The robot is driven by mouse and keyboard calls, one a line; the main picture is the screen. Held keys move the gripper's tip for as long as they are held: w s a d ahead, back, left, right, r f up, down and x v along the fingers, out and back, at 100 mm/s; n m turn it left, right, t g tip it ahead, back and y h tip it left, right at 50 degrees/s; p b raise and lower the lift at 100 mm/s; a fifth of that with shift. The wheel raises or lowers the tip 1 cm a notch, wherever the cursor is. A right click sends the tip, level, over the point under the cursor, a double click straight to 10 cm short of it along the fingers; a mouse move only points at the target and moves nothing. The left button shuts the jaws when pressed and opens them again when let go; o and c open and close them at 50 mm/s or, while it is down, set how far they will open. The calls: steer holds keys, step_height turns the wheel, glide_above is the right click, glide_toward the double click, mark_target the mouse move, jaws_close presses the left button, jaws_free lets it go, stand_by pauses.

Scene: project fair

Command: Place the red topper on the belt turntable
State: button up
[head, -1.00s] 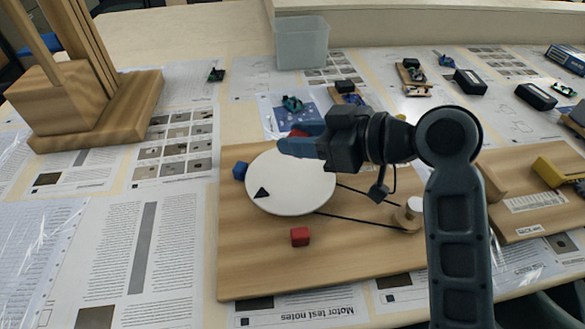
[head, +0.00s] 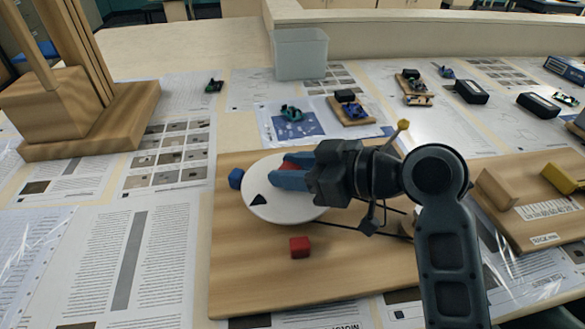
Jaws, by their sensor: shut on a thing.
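The belt turntable is a white disc (head: 270,212) with a black triangle on it, set on a wooden board (head: 250,285). A dark belt runs from it to the right, partly behind my arm. My gripper (head: 284,176) reaches in from the right over the disc's far part. Its blue fingers are shut on a red topper (head: 289,167), which shows only as a small red patch between them. I cannot tell whether the topper touches the disc. A separate red block (head: 300,247) sits on the board in front of the disc.
A blue block (head: 236,178) is at the disc's left edge. A yellow-tipped post (head: 403,125) rises behind my wrist. A second board with a yellow block (head: 566,178) is at right. A wooden stand (head: 95,125) and a clear bin (head: 300,54) are farther back.

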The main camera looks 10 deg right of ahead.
steer(key=o, duration=1)
steer(key=shift+r, duration=0.15)
steer(key=v, duration=1.2)
